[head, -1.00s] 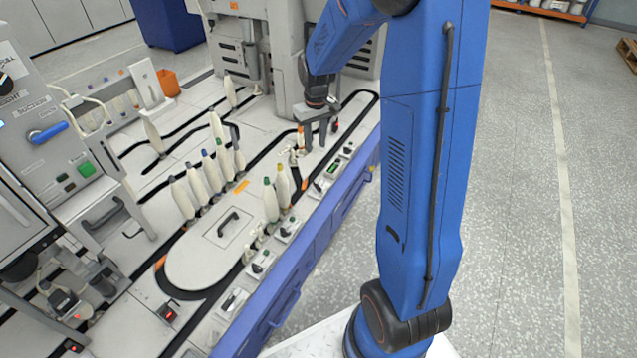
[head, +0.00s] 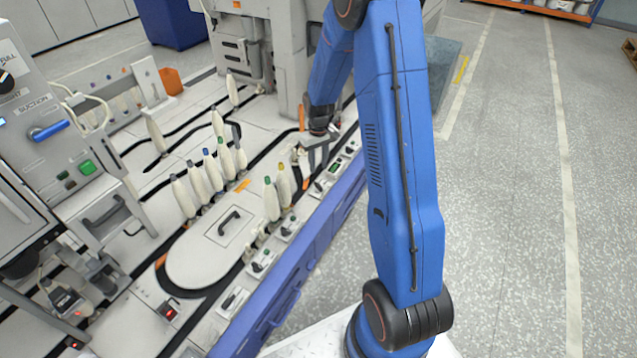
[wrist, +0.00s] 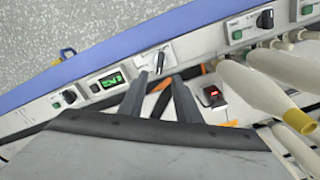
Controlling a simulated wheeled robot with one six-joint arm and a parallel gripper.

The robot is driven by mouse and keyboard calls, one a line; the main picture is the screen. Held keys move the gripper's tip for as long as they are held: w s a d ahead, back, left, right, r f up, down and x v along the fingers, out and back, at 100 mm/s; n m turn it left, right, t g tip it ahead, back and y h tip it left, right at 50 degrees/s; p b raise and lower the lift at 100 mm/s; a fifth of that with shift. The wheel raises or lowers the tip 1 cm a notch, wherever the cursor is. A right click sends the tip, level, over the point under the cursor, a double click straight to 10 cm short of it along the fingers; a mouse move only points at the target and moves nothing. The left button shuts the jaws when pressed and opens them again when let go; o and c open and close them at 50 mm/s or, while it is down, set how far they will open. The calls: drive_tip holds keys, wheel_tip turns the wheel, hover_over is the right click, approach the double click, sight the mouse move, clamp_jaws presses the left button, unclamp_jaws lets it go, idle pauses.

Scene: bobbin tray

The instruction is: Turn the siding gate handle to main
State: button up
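A small lever handle on a pale plate (wrist: 152,60) is on the front control strip in the wrist view, just beyond my fingertips. It also shows in the head view (head: 319,187), below my gripper. I take it for the siding gate handle, but its label is too small to read. My gripper (wrist: 162,84) is open and empty, with a clear gap between its fingers. In the head view my gripper (head: 317,165) hangs above the strip, pointing down. The fingers look apart from the handle. An orange and black gate arm (wrist: 188,75) lies on the track behind the fingertips.
A green display (wrist: 107,82) and a black knob (wrist: 69,97) are beside the handle plate. Pale bobbins (wrist: 262,92) stand close on the right in the wrist view. A second lever plate (head: 233,300) is at the strip's near end. The floor beyond the blue edge is clear.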

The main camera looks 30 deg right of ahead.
sight(318, 184)
wheel_tip(318, 184, down, 10)
drive_tip(key=shift+r, duration=0.1)
idle(0.4)
clamp_jaws()
